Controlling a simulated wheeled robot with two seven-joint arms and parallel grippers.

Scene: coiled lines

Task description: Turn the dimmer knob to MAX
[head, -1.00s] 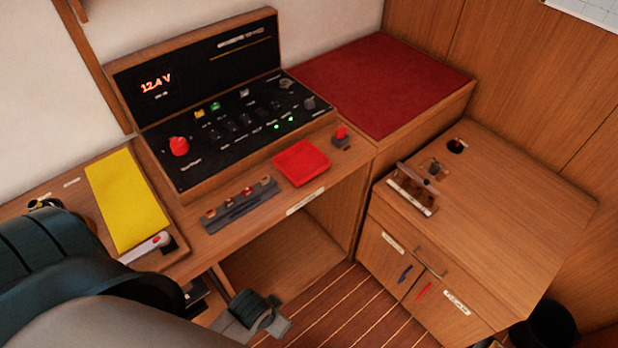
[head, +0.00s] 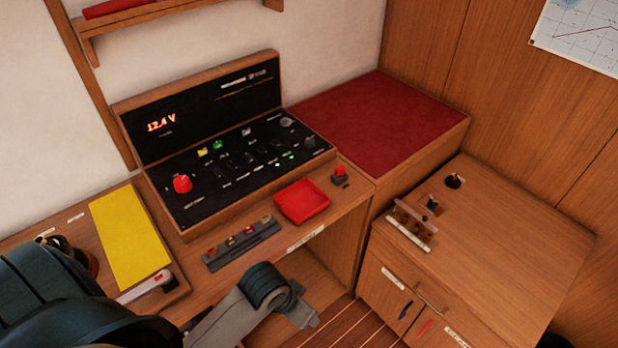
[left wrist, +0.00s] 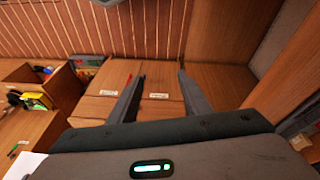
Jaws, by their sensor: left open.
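The black control panel (head: 235,160) stands on the desk in the head view. It has a large red knob (head: 182,184) at its left and two grey round knobs at its right, one farther back (head: 287,122) and one nearer (head: 309,143). The labels are too small to read, so I cannot tell which knob is the dimmer or where its pointer stands. My left gripper (left wrist: 160,76) is open and empty in the left wrist view. In the head view my left arm's end (head: 285,298) is in front of the desk, below and apart from the panel. My right gripper is not in view.
A red tray (head: 302,201), a grey strip of small parts (head: 242,243) and a small red-topped switch (head: 340,174) lie in front of the panel. A yellow sheet (head: 129,236) is at left. A wooden cabinet (head: 510,240) is at right, a red cushion (head: 385,125) behind.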

